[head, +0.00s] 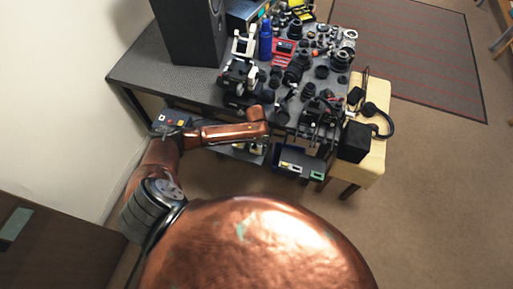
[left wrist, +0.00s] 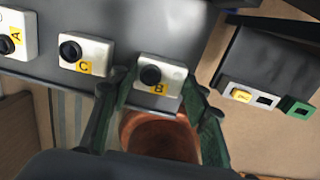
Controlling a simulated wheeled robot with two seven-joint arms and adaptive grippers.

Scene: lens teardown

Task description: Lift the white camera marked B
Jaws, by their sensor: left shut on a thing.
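The white camera marked B (left wrist: 160,76) shows in the left wrist view, with a round dark lens and a yellow label. My left gripper (left wrist: 156,90) has its green fingers on either side of this camera and is shut on it. I cannot tell whether the camera touches the grey surface under it. The white camera marked C (left wrist: 84,54) stands to its left, and the white camera marked A (left wrist: 14,34) is at the far left. In the head view my copper left arm (head: 228,133) reaches to the front of the table. My right gripper is not in view.
A dark tray (left wrist: 265,62) is right of camera B, with a yellow-and-white block (left wrist: 240,94) and a green block (left wrist: 297,107) at its front. The grey table (head: 150,62) above is crowded with lenses. A black speaker (head: 190,32) stands at its back left.

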